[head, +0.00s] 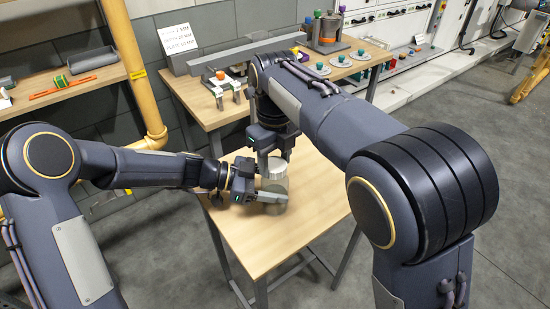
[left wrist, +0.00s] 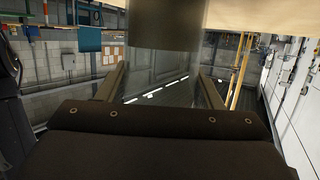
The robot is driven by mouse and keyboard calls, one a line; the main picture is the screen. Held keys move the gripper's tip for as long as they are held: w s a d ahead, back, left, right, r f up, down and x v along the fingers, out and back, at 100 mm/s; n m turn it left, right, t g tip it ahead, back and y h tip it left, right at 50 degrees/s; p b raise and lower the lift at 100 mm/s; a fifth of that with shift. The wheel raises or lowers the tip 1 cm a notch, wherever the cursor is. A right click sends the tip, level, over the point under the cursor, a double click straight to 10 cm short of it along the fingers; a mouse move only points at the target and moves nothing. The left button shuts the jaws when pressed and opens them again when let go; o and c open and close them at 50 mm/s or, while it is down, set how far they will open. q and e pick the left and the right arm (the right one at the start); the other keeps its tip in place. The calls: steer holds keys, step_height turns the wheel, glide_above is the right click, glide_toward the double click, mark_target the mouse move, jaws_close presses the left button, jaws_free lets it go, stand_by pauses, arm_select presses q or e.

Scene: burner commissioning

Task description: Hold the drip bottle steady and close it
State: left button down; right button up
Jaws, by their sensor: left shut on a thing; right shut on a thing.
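The drip bottle (head: 274,184) stands upright over the small wooden table, a clear body with a pale lid (head: 276,166) at its top. My left gripper (head: 270,197) is shut on the bottle's body from the left, low down. In the left wrist view its fingers (left wrist: 160,88) lie on either side of the clear bottle wall (left wrist: 160,70), and a dark band (left wrist: 165,25) of the bottle shows at the top. My right gripper (head: 273,160) points down from above and is shut on the lid. Whether the lid is seated on the bottle is hard to tell.
The small table (head: 310,210) is bare around the bottle. A yellow pipe (head: 130,65) stands at the left.

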steer(key=shift+m, duration=1.2)
steer(key=o, duration=0.9)
steer(key=shift+o, duration=0.2)
steer(key=shift+r, duration=0.15)
steer(key=shift+r, duration=2.1)
steer(key=shift+c, duration=0.2)
